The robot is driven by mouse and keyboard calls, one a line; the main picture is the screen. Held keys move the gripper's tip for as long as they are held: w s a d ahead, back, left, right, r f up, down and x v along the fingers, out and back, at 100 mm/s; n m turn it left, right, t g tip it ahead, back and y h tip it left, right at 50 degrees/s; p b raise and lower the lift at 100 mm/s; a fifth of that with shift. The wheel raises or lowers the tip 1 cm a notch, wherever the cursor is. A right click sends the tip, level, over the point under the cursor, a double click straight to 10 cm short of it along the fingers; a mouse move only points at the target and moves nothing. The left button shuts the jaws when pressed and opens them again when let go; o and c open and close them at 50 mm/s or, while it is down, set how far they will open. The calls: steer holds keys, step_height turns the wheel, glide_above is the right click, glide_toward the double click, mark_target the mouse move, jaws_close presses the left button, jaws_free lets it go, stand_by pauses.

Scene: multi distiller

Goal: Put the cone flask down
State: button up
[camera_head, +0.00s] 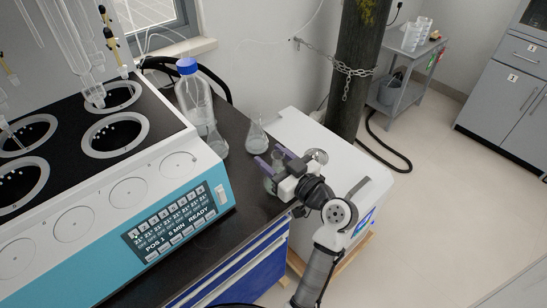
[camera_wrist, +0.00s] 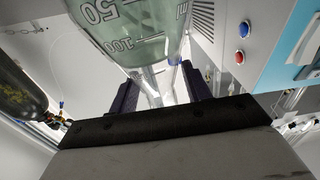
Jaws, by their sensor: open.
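My gripper (camera_head: 274,160) reaches in from the right over the dark bench, its two purple fingers spread apart. I cannot tell if either finger touches the glass. Another cone flask (camera_head: 257,138) stands just behind my gripper.
A blue-capped bottle (camera_head: 190,97) and another glass vessel (camera_head: 215,140) stand at the back of the bench (camera_head: 238,200). The large distiller (camera_head: 175,225) fills the left. A white cabinet (camera_head: 340,160) stands to the right, near a chained dark cylinder (camera_head: 357,60).

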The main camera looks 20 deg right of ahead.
steer(key=b+v, duration=0.3)
steer(key=v, duration=0.9)
